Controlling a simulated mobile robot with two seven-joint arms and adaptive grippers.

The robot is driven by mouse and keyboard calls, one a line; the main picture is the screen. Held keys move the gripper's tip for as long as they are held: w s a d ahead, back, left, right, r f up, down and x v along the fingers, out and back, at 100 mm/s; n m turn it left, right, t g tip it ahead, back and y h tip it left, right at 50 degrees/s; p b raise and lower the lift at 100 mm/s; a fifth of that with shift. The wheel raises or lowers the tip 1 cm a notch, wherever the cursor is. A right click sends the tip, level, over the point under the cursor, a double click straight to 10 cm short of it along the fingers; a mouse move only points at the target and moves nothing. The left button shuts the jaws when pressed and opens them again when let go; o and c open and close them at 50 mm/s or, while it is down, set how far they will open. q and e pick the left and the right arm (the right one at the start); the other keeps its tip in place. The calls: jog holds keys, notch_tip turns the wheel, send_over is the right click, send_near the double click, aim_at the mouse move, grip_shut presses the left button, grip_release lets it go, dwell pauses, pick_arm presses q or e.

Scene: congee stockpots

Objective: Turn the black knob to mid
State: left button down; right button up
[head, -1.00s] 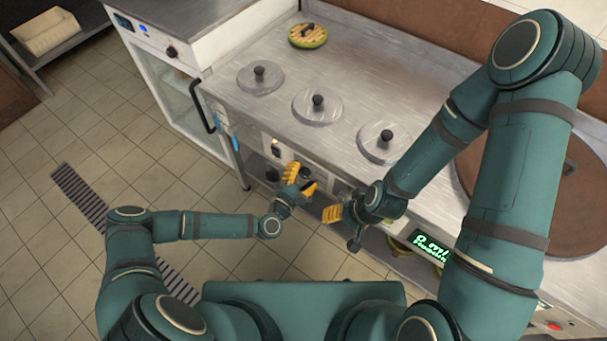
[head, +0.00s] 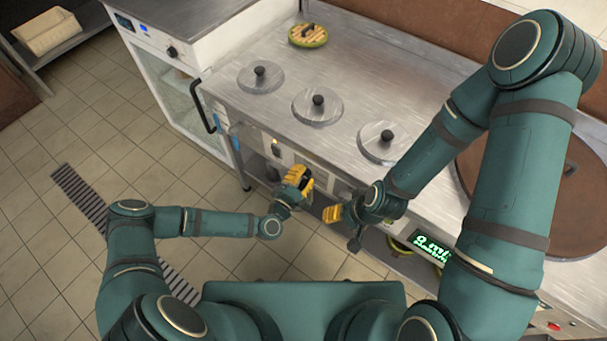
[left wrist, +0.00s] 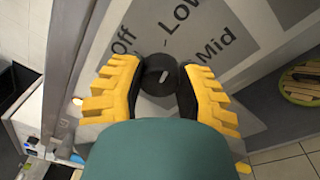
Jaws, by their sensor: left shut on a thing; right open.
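The black knob (left wrist: 157,74) sits on a grey dial panel (left wrist: 108,62) in the left wrist view. In the head view my left gripper (head: 297,182) is at the counter's front panel and hides the knob. My right gripper (head: 333,214) is open and empty, just right of and below it.
The steel counter (head: 385,90) holds several round lids, such as the middle one (head: 318,105), and a yellow-green round item (head: 308,36). A green lit display (head: 432,247) is right of my right gripper. Tiled floor (head: 75,120) lies free at left.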

pick_arm(q)
jog(key=m, duration=0.4)
jog(key=shift+d+m, duration=0.1)
jog(key=shift+m, duration=0.3)
jog(key=shift+m+h, duration=0.6)
jog(key=shift+m, duration=1.9)
jog(key=shift+f, duration=0.1)
jog(key=c, duration=0.5)
grip_release()
jog(key=v, duration=1.2)
